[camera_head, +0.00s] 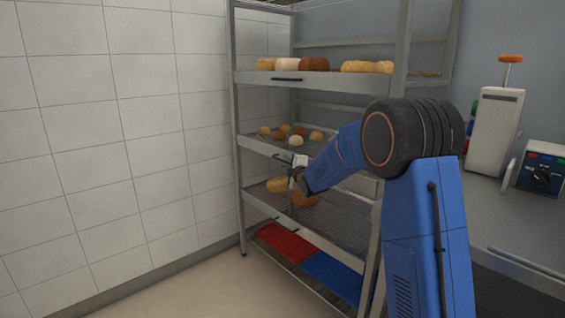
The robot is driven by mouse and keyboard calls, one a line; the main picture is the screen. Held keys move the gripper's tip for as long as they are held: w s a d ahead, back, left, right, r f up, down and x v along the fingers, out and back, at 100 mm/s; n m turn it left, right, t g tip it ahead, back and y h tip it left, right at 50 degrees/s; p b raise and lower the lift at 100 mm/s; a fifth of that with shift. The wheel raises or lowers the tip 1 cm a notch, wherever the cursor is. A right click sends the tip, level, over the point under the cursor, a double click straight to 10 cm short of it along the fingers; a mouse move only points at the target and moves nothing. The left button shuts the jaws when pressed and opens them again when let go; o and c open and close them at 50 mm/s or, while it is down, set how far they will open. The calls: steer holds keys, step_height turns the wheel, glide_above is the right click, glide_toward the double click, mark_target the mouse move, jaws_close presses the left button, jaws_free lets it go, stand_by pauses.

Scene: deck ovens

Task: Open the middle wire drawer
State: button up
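The metal rack holds wire drawers one above another. The middle wire drawer (255,145) carries several small rolls, and its grey front bar slopes down to the right. A dark handle (280,157) shows on that bar, just left of my gripper. My gripper (296,182) is in front of the rack, at or just below the middle drawer's front bar. It is small and partly overlaps the bread behind it. I cannot tell whether it touches the handle or how far its fingers are apart. My blue arm hides the right part of the middle drawer.
The upper drawer (260,77) holds several loaves. The lower drawer (258,205) holds bread, with red (284,243) and blue (333,276) flat items below. A tiled wall (110,130) stands left. A counter (520,235) with devices stands right. Floor is clear before the rack.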

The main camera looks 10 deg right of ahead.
mark_target(282, 160)
steer(key=shift+w+a+f, duration=0.1)
steer(key=shift+w+a, duration=0.1)
steer(key=shift+w, duration=1.1)
steer(key=shift+w+a+f, duration=0.1)
steer(key=shift+w+a, duration=0.05)
steer(key=shift+w, duration=1.1)
jaws_close()
